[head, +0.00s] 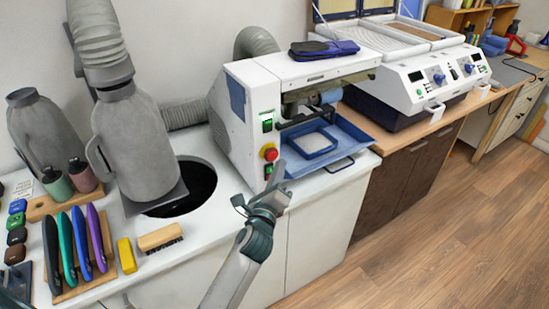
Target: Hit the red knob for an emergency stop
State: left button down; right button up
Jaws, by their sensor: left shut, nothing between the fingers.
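The red knob (270,153) sits on a yellow base on the front left of the white press machine (240,122). It is low on the panel, below a green switch (267,125). My left gripper (279,170) is shut and empty, its fingers pointing up, just below and to the right of the knob in the head view. The fingertips appear very close to the knob, but I cannot tell whether they touch it. My right gripper is not in view.
A blue tray (345,133) sticks out at the machine's front right. Left of the machine, a grey jug-shaped vessel (135,140) with a hose stands by a dark round opening (200,185). The floor at right is clear.

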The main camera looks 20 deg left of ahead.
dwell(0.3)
pick_arm(q)
jog(key=shift+s+d, duration=0.8)
jog(key=shift+d, duration=0.2)
jog(key=shift+s+d, duration=0.75)
jog(key=shift+d, duration=0.25)
